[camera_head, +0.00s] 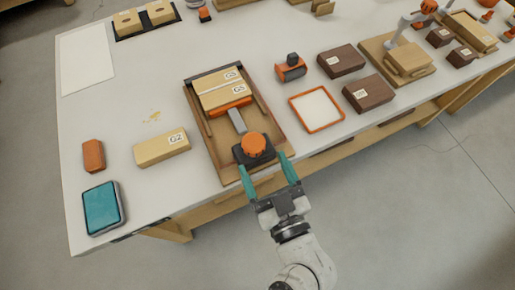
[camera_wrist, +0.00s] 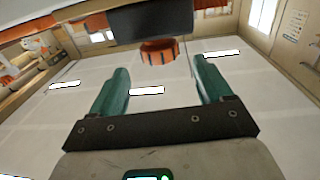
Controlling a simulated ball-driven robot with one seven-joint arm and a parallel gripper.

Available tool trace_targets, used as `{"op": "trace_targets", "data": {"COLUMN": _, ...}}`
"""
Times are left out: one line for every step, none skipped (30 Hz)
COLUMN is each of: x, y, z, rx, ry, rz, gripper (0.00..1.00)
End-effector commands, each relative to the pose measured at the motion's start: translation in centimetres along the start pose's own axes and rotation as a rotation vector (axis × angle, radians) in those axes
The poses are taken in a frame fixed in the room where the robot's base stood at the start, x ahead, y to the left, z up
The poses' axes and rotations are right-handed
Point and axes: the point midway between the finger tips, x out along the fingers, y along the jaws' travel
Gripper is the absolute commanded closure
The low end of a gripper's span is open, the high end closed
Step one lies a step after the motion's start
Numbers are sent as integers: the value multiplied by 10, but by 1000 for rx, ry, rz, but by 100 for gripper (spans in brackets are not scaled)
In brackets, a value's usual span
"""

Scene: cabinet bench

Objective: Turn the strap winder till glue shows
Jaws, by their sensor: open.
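The strap winder has an orange ribbed knob (camera_head: 253,144) on a dark base at the near end of a wooden tray (camera_head: 199,110). A grey strap (camera_head: 237,120) runs from it to an orange bar (camera_head: 230,107) against two stacked-together wooden blocks (camera_head: 222,88), labelled G3 on the nearer one. I cannot make out any glue at their joint. My gripper (camera_head: 268,173) has teal fingers, open and empty, just in front of the knob. In the wrist view, the knob (camera_wrist: 162,52) sits beyond and between the fingertips (camera_wrist: 160,75), apart from them.
A block labelled G2 (camera_head: 162,147), a reddish-brown block (camera_head: 93,155) and a teal pad (camera_head: 102,208) lie left of the tray. An orange-rimmed tray (camera_head: 316,108), an orange tool (camera_head: 291,69) and dark blocks (camera_head: 368,92) stand right. The near bench edge lies under my gripper.

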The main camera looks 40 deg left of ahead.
Motion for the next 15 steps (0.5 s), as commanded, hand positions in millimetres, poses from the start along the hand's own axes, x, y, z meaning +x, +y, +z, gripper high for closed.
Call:
{"op": "trace_targets", "data": {"x": -8, "y": 0, "z": 3, "rx": 1, "ry": -1, "rz": 1, "gripper": 21}}
{"op": "trace_targets", "data": {"x": -11, "y": 0, "z": 2, "rx": 1, "ry": 0, "rz": 1, "gripper": 21}}
{"op": "trace_targets", "data": {"x": -14, "y": 0, "z": 2, "rx": 1, "ry": -1, "rz": 1, "gripper": 21}}
{"op": "trace_targets", "data": {"x": -17, "y": 0, "z": 2, "rx": 0, "ry": -1, "rz": 1, "gripper": 21}}
{"op": "trace_targets", "data": {"x": -18, "y": 0, "z": 1, "rx": 0, "ry": 0, "rz": 1, "gripper": 21}}
{"op": "trace_targets", "data": {"x": -20, "y": 0, "z": 1, "rx": 0, "ry": 0, "rz": 1, "gripper": 21}}
{"op": "trace_targets", "data": {"x": -21, "y": 0, "z": 0, "rx": 0, "ry": 0, "rz": 1, "gripper": 21}}
{"op": "trace_targets", "data": {"x": -22, "y": 0, "z": 0, "rx": 0, "ry": 0, "rz": 0, "gripper": 21}}
{"op": "trace_targets", "data": {"x": -22, "y": 0, "z": 0, "rx": 0, "ry": 0, "rz": 0, "gripper": 21}}
{"op": "trace_targets", "data": {"x": -22, "y": 0, "z": 0, "rx": 0, "ry": 0, "rz": 0, "gripper": 21}}
{"op": "trace_targets", "data": {"x": -22, "y": 0, "z": 0, "rx": 0, "ry": 0, "rz": 0, "gripper": 21}}
{"op": "trace_targets", "data": {"x": -22, "y": 0, "z": 0, "rx": 0, "ry": 0, "rz": 0, "gripper": 21}}
{"op": "trace_targets", "data": {"x": -22, "y": 0, "z": 0, "rx": 0, "ry": 0, "rz": 0, "gripper": 21}}
{"op": "trace_targets", "data": {"x": -22, "y": 0, "z": 0, "rx": 0, "ry": 0, "rz": 0, "gripper": 21}}
{"op": "trace_targets", "data": {"x": -22, "y": 0, "z": 0, "rx": 0, "ry": 0, "rz": 0, "gripper": 21}}
